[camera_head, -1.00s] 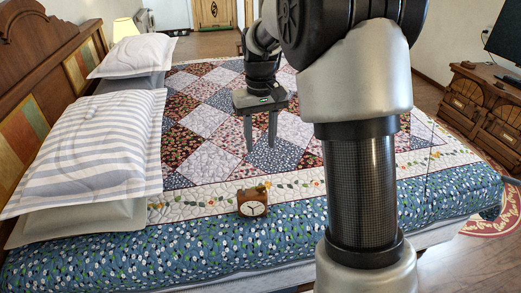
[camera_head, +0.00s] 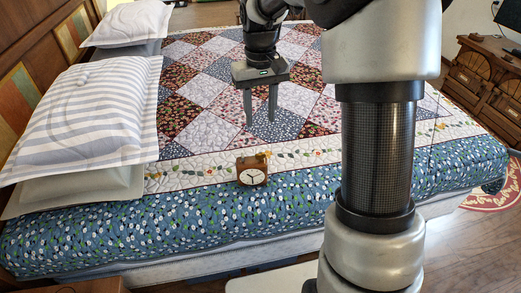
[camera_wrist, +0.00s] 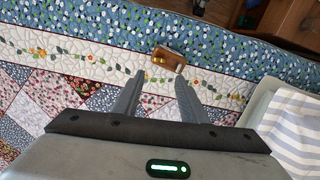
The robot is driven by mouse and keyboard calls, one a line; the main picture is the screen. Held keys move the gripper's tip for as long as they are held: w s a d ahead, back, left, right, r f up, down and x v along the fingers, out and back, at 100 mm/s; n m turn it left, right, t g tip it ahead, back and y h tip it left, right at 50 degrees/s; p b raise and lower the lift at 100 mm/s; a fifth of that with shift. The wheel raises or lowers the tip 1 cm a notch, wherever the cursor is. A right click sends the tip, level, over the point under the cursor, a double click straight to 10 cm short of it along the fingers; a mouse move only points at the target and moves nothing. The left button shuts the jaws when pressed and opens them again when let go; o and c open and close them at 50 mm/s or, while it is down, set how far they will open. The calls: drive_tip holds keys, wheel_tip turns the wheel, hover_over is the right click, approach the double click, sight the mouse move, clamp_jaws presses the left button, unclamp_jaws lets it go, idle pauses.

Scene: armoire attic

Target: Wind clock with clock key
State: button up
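A small brown wooden clock (camera_head: 252,176) with a round white face stands upright on the bed near its front edge. In the wrist view it shows from above (camera_wrist: 168,57), just beyond the fingertips. A small gold-coloured piece (camera_head: 263,154) shows at the clock's top or just behind it; I cannot tell whether it is the clock key or part of the quilt pattern. My gripper (camera_head: 259,121) points down above the bed, behind the clock in the head view. Its fingers (camera_wrist: 160,78) are apart with nothing between them, and they do not touch the clock.
The patchwork quilt (camera_head: 200,92) is mostly clear around the clock. Striped pillows (camera_head: 85,118) lie at the left by the wooden headboard (camera_head: 30,45). A wooden dresser (camera_head: 485,80) stands at the right, with bare floor (camera_head: 470,245) in front.

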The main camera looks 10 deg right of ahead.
wheel_tip(320, 180, down, 14)
drive_tip(key=shift+r+b, duration=0.2)
drive_tip(key=shift+b, duration=1.05)
drive_tip(key=shift+c, duration=0.4)
clamp_jaws()
drive_tip(key=shift+m, duration=0.6)
drive_tip(key=shift+o, duration=0.4)
unclamp_jaws()
wheel_tip(320, 180, up, 18)
drive_tip(key=p, duration=0.4)
drive_tip(key=shift+f, duration=0.25)
